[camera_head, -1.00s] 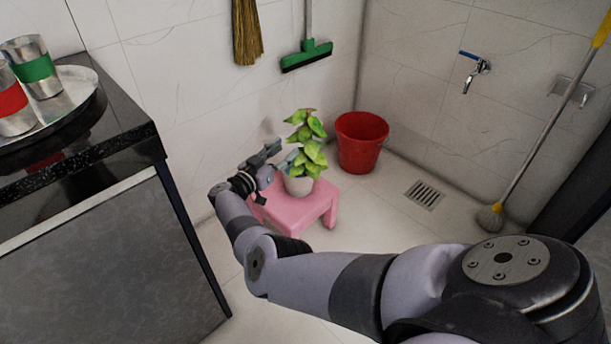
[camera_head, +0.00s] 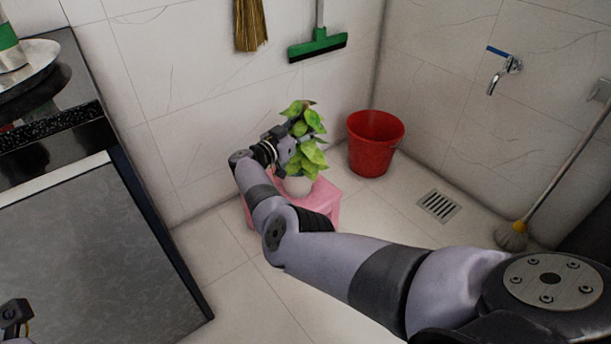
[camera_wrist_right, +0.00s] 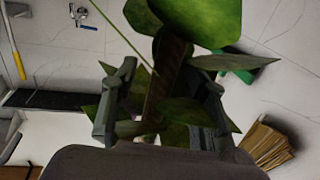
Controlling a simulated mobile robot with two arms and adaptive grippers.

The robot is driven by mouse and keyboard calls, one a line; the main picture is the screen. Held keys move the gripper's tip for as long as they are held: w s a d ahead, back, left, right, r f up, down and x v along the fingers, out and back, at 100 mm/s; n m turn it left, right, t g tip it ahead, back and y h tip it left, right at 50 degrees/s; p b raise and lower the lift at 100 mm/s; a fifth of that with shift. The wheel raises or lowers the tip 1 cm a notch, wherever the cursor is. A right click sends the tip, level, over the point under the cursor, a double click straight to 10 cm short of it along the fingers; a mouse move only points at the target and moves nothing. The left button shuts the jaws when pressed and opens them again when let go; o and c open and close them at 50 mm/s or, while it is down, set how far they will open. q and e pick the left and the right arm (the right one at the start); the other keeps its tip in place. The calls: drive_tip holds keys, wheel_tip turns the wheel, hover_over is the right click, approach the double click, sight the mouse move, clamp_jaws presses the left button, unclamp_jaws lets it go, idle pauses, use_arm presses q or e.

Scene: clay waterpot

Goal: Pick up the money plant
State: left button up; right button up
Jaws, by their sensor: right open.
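The money plant (camera_head: 312,155) has green and yellow-green leaves and stands upright in a whitish pot (camera_head: 298,186) on a pink stool (camera_head: 326,206). My right gripper (camera_head: 285,150) is at the plant's left side, among the leaves above the pot. In the right wrist view, the open fingers of my right gripper (camera_wrist_right: 165,105) stand on either side of the brown stem (camera_wrist_right: 163,75), with leaves of the money plant (camera_wrist_right: 205,20) around them. I cannot tell whether the fingers touch the stem. A dark part at the lower left corner looks like my left gripper (camera_head: 15,318); its fingers are unclear.
A red bucket (camera_head: 372,150) stands right of the stool, near the wall corner. A dark counter (camera_head: 55,125) with a metal tray (camera_head: 35,62) is at left. A broom (camera_head: 250,25) and green squeegee (camera_head: 318,44) hang behind. A floor drain (camera_head: 438,206) lies at right.

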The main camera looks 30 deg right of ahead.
drive_tip(key=shift+a+r, duration=0.1)
drive_tip(key=shift+a, duration=0.05)
drive_tip(key=shift+c, duration=0.5)
clamp_jaws()
idle(0.4)
drive_tip(key=shift+r, duration=0.1)
